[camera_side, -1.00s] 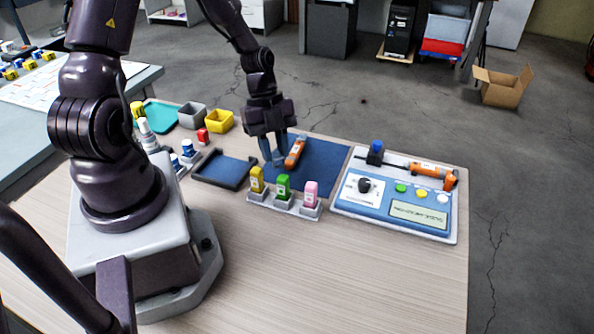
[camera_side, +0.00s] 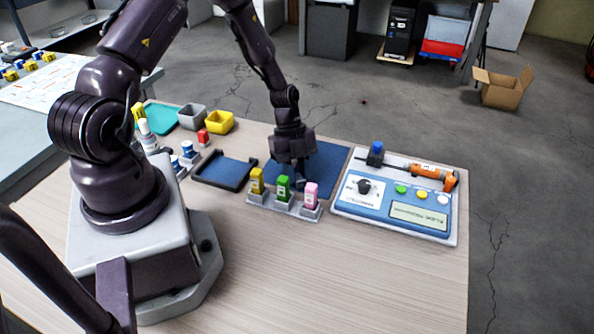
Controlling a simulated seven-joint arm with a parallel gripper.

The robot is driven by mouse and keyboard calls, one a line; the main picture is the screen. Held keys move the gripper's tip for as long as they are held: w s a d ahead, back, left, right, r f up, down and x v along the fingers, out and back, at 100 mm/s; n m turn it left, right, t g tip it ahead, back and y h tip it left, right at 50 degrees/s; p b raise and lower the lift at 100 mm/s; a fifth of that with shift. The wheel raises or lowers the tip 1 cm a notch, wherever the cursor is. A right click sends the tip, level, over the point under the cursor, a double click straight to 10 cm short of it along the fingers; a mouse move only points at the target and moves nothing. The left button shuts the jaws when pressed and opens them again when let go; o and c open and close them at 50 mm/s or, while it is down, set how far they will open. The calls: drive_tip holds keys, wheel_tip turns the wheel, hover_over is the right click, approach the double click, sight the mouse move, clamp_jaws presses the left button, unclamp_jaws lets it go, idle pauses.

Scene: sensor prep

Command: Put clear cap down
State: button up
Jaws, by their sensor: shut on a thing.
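My gripper (camera_side: 301,184) points down at the front edge of the blue mat (camera_side: 328,160), just behind the green and pink bottles. It is shut on the clear cap, which is too small and see-through to make out between the fingers. I cannot tell whether the cap touches the mat. The orange sensor that lay on the mat does not show now; my gripper covers that spot.
A rack (camera_side: 257,201) with yellow, green and pink bottles stands close in front of my gripper. A dark-rimmed tray (camera_side: 196,180) lies to the left. The blue-and-white panel (camera_side: 419,217) with an orange tool (camera_side: 432,172) is to the right. The front of the table is clear.

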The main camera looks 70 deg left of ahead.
drive_tip(key=o, duration=0.7)
drive_tip(key=shift+f, duration=0.1)
drive_tip(key=shift+o, duration=0.2)
